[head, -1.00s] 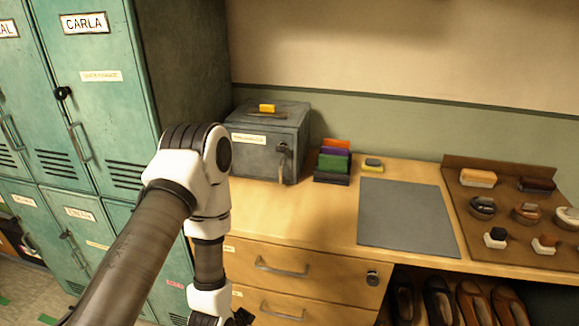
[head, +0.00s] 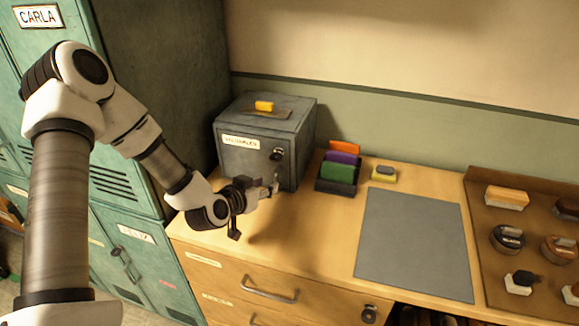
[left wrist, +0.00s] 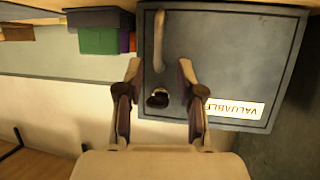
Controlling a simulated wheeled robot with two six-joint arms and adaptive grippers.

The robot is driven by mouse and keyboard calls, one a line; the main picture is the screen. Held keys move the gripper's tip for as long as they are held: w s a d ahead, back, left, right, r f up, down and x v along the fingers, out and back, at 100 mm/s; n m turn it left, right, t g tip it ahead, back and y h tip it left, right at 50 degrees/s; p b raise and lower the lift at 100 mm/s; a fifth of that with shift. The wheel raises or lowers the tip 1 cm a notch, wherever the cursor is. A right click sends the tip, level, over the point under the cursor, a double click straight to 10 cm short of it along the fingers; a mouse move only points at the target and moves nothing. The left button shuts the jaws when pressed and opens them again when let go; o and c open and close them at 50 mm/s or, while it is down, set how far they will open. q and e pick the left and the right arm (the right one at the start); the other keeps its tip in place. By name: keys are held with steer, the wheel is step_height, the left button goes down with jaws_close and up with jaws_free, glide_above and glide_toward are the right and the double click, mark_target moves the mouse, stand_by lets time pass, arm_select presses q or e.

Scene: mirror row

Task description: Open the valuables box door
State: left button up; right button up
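The grey valuables box (head: 265,130) stands at the back left of the wooden counter, its labelled door (head: 240,158) shut. The door also shows upside down in the left wrist view (left wrist: 235,60). It has a round lock (head: 278,154) and a bar handle (left wrist: 159,35) that hangs below the lock. My left gripper (head: 266,188) is in front of the door's lower right part. In the left wrist view its two fingers (left wrist: 159,72) are apart, with the lock between them and the handle just beyond the tips. I cannot tell whether they touch the door. My right gripper is out of view.
A grey mat (head: 415,240) lies on the counter. A brown tray (head: 480,250) holds brushes. Green lockers (head: 135,255) stand close on the left.

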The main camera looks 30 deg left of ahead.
mark_target(275, 178)
arm_select(q)
steer(key=shift+w, duration=0.15)
steer(key=shift+w+d, duration=0.1)
steer(key=shift+w, duration=0.35)
steer(key=x, duration=0.5)
steer(key=shift+f, duration=0.15)
steer(key=shift+s+r, duration=0.25)
steer(key=shift+s, duration=0.05)
steer(key=shift+w, duration=0.1)
jaws_close()
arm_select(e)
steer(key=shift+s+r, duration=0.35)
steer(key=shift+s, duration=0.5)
